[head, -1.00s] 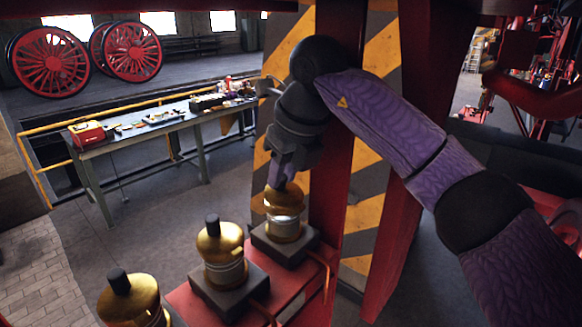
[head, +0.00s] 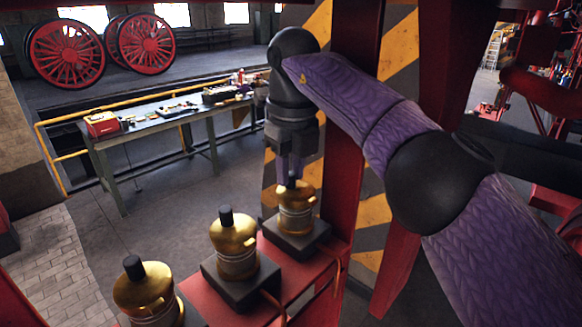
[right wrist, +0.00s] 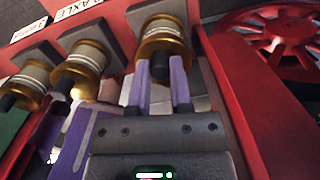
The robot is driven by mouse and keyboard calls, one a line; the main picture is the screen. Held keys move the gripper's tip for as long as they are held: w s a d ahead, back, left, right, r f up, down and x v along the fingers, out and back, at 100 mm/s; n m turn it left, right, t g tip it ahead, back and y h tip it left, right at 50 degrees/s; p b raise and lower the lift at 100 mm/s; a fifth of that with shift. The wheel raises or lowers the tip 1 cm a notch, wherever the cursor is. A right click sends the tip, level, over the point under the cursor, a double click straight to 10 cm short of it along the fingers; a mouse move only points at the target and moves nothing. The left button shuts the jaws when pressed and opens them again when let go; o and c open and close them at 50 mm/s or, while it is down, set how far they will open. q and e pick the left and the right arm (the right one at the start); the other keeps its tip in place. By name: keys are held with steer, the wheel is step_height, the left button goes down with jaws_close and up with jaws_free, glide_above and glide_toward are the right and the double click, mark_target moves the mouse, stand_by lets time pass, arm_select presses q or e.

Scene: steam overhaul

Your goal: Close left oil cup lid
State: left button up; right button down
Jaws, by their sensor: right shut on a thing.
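Three brass oil cups with black knobs on their lids stand in a row on dark blocks: a near one (head: 145,292), a middle one (head: 234,250) and a far one (head: 296,212). All three lids look seated on their cups. My right gripper (head: 291,182) points down at the far cup and is shut on its lid knob. In the right wrist view the gripper (right wrist: 161,76) has its two purple fingers on either side of the knob (right wrist: 160,66), below the brass lid (right wrist: 163,47). I cannot tell which cup is the left one. My left gripper is not in view.
The cups sit on a red beam (head: 283,262). A red post (head: 347,150) and a striped yellow-black panel (head: 396,60) stand close behind my right arm. A workbench (head: 150,132) with a red toolbox (head: 102,124) stands beyond, with open floor between.

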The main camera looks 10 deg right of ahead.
steer(key=c, duration=0.5)
jaws_free()
steer(key=shift+c, duration=0.2)
